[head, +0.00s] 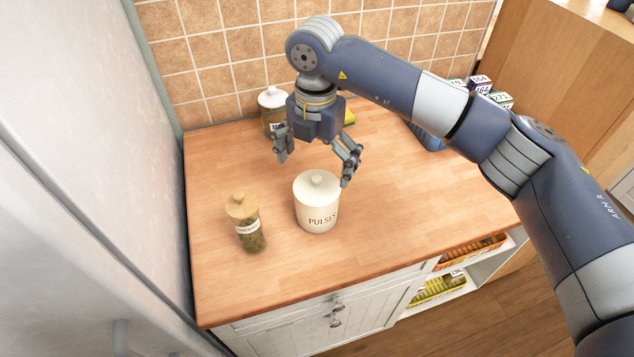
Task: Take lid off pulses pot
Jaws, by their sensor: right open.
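The pulses pot (318,213) is a cream pot marked PULSES, standing upright on the wooden worktop. Its cream lid (316,186) with a round knob is on top of it. My right gripper (313,170) is open and empty, with its fingers spread and pointing down. It appears above and slightly behind the lid, and the right finger shows beside the pot's upper right edge. I cannot tell whether that finger touches the pot. My left gripper is not in view.
A glass jar with a wooden lid (246,225) stands left of the pot. Another jar with a white lid (272,106) stands at the back by the tiled wall (225,70). Several small boxes (481,85) are at the back right. The worktop (420,220) is clear right of the pot.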

